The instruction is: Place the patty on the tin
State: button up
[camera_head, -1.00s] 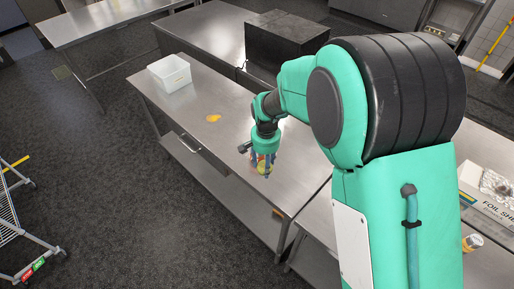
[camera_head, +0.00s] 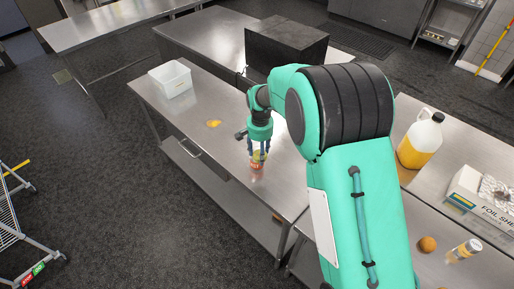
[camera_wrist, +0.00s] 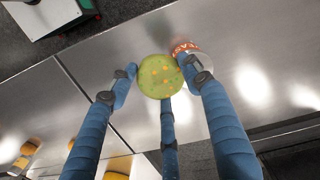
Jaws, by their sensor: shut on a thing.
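The patty (camera_wrist: 161,76) is a round green disc with orange bits. My gripper (camera_wrist: 160,80) is shut on it, with three blue fingers around its edge. In the head view the patty (camera_head: 259,156) shows between the fingertips. The tin (camera_wrist: 190,50), with a red and white label, stands on the steel table and shows past the patty's upper right edge in the wrist view, partly hidden by a finger. In the head view the tin (camera_head: 257,173) is just below the patty. I cannot tell whether they touch.
A white tub (camera_head: 171,80) and a small yellow-orange item (camera_head: 214,124) are on the same table. A black box (camera_head: 286,48) stands behind. On the right counter are a juice jug (camera_head: 421,140), a foil box (camera_head: 480,195), a brown round item (camera_head: 427,243) and a jar (camera_head: 465,250).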

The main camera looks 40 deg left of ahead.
jog(key=shift+w+a+f+p, duration=0.1)
jog(key=shift+w+a+p, duration=0.05)
jog(key=shift+w+a, duration=0.6)
jog(key=shift+w+a+f+p, duration=0.1)
jog(key=shift+w+a, duration=0.4)
jog(key=shift+a, duration=0.5)
jog(key=shift+w+a+f+p, duration=0.1)
jog(key=shift+w+a+p, duration=0.05)
jog(key=shift+w+a, duration=0.6)
jog(key=shift+s+a, duration=0.1)
jog(key=shift+f+p, duration=0.35)
jog(key=shift+f, duration=1.4)
jog(key=shift+f, duration=0.15)
jog(key=o, duration=1.2)
notch_tip(320, 180, up, 12)
jog(key=shift+r+b, duration=0.2)
jog(key=shift+b, duration=0.55)
